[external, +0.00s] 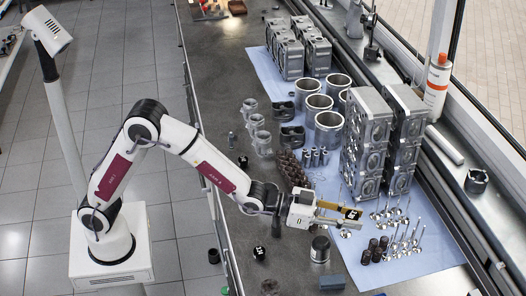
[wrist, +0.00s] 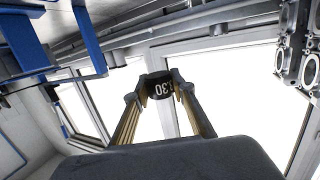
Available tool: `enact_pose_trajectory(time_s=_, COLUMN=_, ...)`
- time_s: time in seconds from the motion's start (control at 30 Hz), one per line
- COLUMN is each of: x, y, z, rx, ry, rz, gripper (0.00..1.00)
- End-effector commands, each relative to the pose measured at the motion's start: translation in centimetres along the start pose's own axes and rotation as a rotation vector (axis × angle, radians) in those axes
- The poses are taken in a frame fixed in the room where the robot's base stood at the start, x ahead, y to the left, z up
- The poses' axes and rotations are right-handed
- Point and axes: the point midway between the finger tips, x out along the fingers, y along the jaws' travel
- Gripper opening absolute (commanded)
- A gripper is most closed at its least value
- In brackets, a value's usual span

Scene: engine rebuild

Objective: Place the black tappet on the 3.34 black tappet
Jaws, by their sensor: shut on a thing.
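My gripper (external: 338,215) is shut on a black tappet (wrist: 160,92), a short dark cylinder. In the wrist view it sits between the two fingertips, with white digits upside down, perhaps ending in 30. In the external view my gripper is level and points right, above the blue cloth's edge, and the tappet is small and dark at its tips. Two black pieces with white marks stand on the dark bench: one (external: 259,253) below left of my gripper, one (external: 242,162) farther back. Their marks are too small to read, so I cannot tell which is 3.34.
Several dark cylinders (external: 375,248) and upright valves (external: 405,238) stand on the blue cloth (external: 428,270) right of my gripper. A silver-and-black piston (external: 320,249) and a blue block (external: 332,283) are nearer. Tall engine blocks (external: 366,140) stand behind.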

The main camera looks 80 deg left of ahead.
Motion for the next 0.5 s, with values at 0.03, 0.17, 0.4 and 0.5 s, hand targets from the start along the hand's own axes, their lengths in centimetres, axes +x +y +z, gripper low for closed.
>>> enact_pose_trajectory(time_s=0.03, x=-0.3, y=1.0, z=0.0, rx=-0.001, ry=0.0, rz=0.001, gripper=0.03)
enact_pose_trajectory(time_s=0.17, x=-1.0, y=3.0, z=0.2, rx=-0.002, ry=0.0, rz=-0.011, gripper=0.03)
enact_pose_trajectory(time_s=0.4, x=-2.7, y=6.0, z=0.8, rx=-0.008, ry=0.0, rz=-0.044, gripper=0.03)
enact_pose_trajectory(time_s=0.5, x=-3.5, y=7.1, z=1.1, rx=-0.009, ry=0.0, rz=-0.061, gripper=0.03)
